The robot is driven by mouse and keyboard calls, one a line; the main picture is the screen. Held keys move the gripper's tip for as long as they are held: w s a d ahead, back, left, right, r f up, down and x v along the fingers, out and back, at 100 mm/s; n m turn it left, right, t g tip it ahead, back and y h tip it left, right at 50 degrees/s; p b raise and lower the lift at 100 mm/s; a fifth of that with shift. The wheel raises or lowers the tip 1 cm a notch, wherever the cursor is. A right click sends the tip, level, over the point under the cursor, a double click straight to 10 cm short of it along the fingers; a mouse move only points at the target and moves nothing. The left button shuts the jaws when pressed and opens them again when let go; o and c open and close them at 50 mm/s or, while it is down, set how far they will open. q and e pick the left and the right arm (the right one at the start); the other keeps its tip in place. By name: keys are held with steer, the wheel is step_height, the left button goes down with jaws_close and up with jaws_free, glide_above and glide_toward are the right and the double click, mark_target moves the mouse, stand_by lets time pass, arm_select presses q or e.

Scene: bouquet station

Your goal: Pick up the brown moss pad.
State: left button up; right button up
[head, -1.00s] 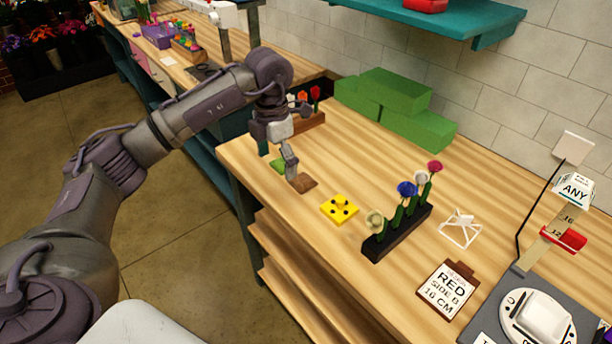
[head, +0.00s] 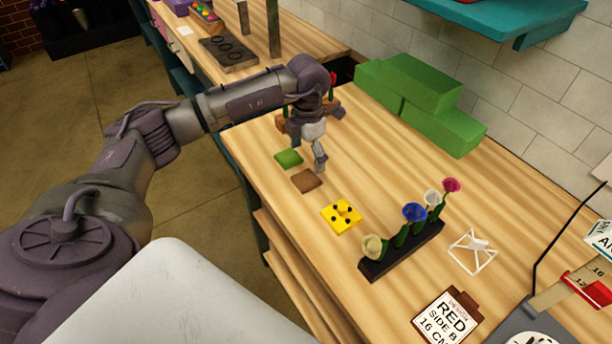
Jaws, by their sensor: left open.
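The brown moss pad (head: 306,181) is a flat square lying on the wooden bench, between a green pad (head: 289,158) and a yellow pad with dark dots (head: 341,213). My left gripper (head: 319,163) points down at the pad's far right edge. It is open and holds nothing that I can see. Whether its fingertips touch the bench or the pad, I cannot tell. The brown pad shows almost whole. My right gripper is out of view.
A black rack (head: 400,252) with several flowers stands nearer on the bench. Green foam blocks (head: 428,98) are stacked at the wall. A small wooden holder with a red flower stands behind my left wrist. The bench between the pads and the blocks is clear.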

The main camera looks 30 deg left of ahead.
mark_target(310, 176)
arm_select(q)
steer(key=shift+f, duration=0.5)
steer(key=shift+w+f, duration=0.15)
steer(key=shift+f, duration=0.05)
steer(key=f+p, duration=0.1)
steer(key=f, duration=0.2)
steer(key=f+p, duration=0.1)
steer(key=shift+d+f+p, duration=0.15)
steer(key=shift+d+p, duration=0.15)
steer(key=shift+f, duration=0.45)
steer(key=shift+c, duration=0.2)
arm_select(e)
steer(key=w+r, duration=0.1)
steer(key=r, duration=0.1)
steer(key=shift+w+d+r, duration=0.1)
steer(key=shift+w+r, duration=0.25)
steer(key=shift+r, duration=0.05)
arm_select(q)
steer(key=c, duration=0.8)
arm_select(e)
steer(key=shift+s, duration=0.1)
